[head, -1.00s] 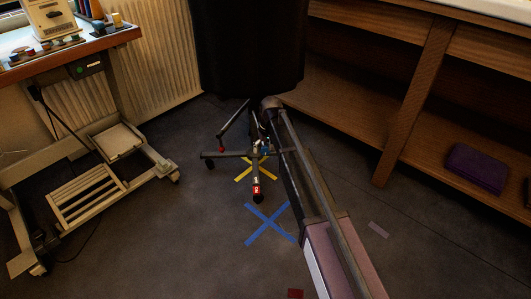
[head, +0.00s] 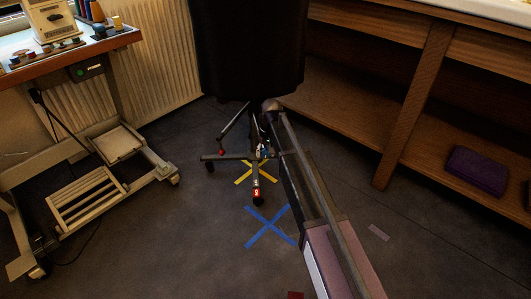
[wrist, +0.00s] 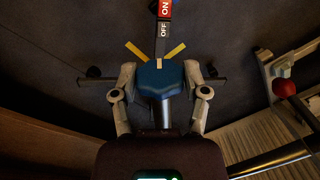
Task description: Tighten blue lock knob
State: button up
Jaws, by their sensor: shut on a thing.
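The blue lock knob (wrist: 158,80) sits between the two fingers of my gripper (wrist: 160,73) in the wrist view, with a pale line down its far side. The fingers are shut on it, one at each side. A metal post shows just below it. In the head view a small bit of blue (head: 264,153) shows at the stand's base, beside my arm. My gripper is mostly hidden there by the arm and the dark form above. The stand's base (head: 230,157) has dark legs on the floor.
A red and grey ON/OFF tab (wrist: 164,25) lies beyond the knob. A red ball (wrist: 284,88) is at right. Yellow tape (head: 243,179) and a blue tape cross (head: 268,226) mark the floor. A wooden shelf (head: 365,112) stands right, a wheeled table frame (head: 90,190) left.

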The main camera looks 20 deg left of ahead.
jog(key=shift+y, duration=0.3)
dwell(0.4)
jog(key=g+y+b, duration=0.2)
jog(key=y, duration=0.1)
jog(key=shift+d+f+b, duration=0.1)
jog(key=shift+f+b, duration=0.15)
jog(key=shift+b, duration=0.05)
jog(key=shift+g+y+b, duration=0.7)
jog(key=shift+y+b, duration=0.15)
jog(key=shift+y, duration=0.15)
jog(key=shift+r+y+b, duration=0.15)
jog(key=shift+y+b, duration=0.25)
jog(key=shift+g, duration=0.3)
jog(key=o, duration=1.1)
jog(key=shift+r+h+p, duration=0.15)
jog(key=shift+h+p, duration=0.15)
jog(key=shift+p, duration=0.2)
